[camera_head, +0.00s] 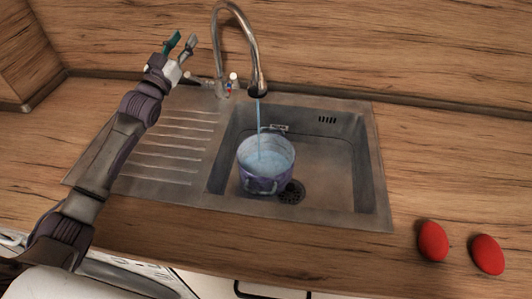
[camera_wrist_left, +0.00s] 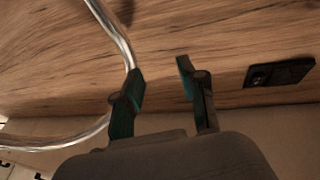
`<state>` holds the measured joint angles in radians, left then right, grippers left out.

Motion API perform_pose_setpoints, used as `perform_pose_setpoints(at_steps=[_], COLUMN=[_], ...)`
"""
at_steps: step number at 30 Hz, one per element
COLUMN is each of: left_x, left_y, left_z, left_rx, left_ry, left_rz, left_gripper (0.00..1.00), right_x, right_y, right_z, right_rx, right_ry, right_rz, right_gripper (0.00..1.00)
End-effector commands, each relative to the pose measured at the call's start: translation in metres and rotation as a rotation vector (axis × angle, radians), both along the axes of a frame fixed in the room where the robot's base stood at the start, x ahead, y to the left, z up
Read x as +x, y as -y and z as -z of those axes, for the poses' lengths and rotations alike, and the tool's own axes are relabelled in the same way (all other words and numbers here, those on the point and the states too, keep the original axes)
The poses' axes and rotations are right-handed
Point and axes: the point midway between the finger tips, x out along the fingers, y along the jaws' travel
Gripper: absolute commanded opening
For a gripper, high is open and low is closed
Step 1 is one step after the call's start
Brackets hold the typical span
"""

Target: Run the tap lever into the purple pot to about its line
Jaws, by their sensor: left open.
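A purple pot (camera_head: 257,184) stands upright in the sink basin under the tap (camera_head: 241,20). A thin blue stream of water (camera_head: 259,128) runs from the spout into it. Pale blue water (camera_head: 266,158) shows inside the pot; I cannot make out a line. The tap lever (camera_head: 199,80) appears to stick out to the left at the tap's base. My left gripper (camera_head: 181,43) is open and empty, above and left of the lever. In the left wrist view its fingers (camera_wrist_left: 160,92) are apart, with the tap's curved pipe (camera_wrist_left: 112,35) beside them. My right gripper is out of view.
The steel sink (camera_head: 374,170) has a ribbed drainboard (camera_head: 165,150) at left and a drain (camera_head: 291,192) right of the pot. Two red oval objects (camera_head: 433,241) (camera_head: 487,254) lie on the counter at right. A dark wall socket (camera_wrist_left: 279,73) shows in the wrist view.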

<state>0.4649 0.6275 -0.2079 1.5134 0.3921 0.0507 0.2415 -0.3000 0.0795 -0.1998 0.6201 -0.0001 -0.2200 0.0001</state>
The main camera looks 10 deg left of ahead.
Motion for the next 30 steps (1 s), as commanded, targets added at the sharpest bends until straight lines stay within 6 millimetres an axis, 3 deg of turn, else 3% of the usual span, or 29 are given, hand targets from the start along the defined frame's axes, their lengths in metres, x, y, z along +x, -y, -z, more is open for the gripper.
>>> perform_pose_setpoints(at_steps=[5, 8, 15, 21, 25, 30], left_x=[-0.003, -0.017, -0.089, -0.131, -0.136, -0.12], left_y=[-0.001, -0.006, -0.019, -0.019, -0.019, -0.017], left_z=[0.004, 0.02, 0.076, 0.097, 0.099, 0.097], left_rx=[0.0, 0.0, 0.019, 0.043, 0.046, 0.045], left_ry=[-0.008, -0.047, -0.222, -0.321, -0.338, -0.335], left_rz=[-0.001, -0.005, -0.015, -0.018, -0.018, -0.02], left_gripper=[0.41, 0.41, 0.41, 0.41, 0.41, 0.41], right_x=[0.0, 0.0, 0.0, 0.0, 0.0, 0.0], right_y=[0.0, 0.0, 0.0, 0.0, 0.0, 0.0], right_z=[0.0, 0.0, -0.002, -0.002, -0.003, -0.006], right_rx=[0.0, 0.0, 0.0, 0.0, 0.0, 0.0], right_ry=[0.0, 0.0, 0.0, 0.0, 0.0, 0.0], right_rz=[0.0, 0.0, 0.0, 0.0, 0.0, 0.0], right_gripper=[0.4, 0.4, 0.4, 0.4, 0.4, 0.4])
